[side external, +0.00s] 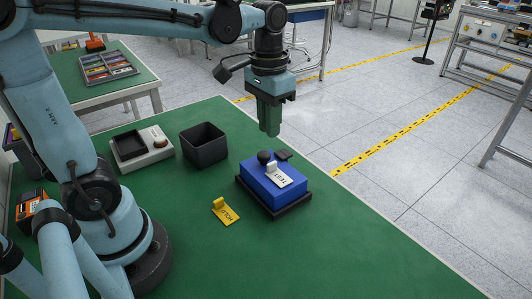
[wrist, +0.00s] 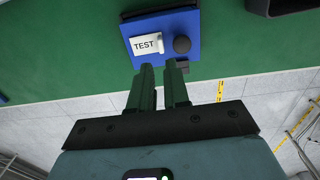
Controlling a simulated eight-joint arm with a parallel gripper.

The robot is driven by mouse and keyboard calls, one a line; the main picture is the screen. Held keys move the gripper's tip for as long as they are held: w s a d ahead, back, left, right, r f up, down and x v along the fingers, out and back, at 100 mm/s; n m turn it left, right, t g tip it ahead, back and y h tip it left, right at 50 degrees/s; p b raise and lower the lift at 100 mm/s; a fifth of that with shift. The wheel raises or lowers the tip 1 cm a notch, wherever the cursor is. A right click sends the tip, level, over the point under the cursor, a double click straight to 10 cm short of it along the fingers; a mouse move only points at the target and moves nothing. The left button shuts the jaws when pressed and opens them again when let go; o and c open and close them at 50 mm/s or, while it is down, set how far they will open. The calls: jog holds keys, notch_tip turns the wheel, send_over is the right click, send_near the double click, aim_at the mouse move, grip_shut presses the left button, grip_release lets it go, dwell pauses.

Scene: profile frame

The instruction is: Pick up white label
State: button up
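The white label (side external: 279,176), marked TEST, has a small raised white tab and lies on top of a blue box (side external: 270,190). In the wrist view the label (wrist: 145,46) lies on the blue box (wrist: 198,30), left of a black knob (wrist: 182,45). My gripper (side external: 269,134) points down above the table's far edge, higher than the box and apart from it. In the wrist view its two green fingers (wrist: 160,68) show a narrow gap with nothing between them. They appear below the label and do not touch it.
The blue box stands on a dark base on the green table (side external: 200,265). A yellow HOLD label (side external: 226,211) lies left of it. A black open bin (side external: 204,146) and a grey tray unit (side external: 140,148) stand further left. The table front is clear.

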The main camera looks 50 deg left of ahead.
aim_at(272, 163)
jog(key=shift+w+d+f, duration=0.1)
jog(key=shift+w+f, duration=0.05)
jog(key=shift+f, duration=2.4)
jog(key=shift+w+d+f, duration=0.1)
jog(key=shift+w+f, duration=0.05)
jog(key=shift+f, duration=2.35)
grip_shut()
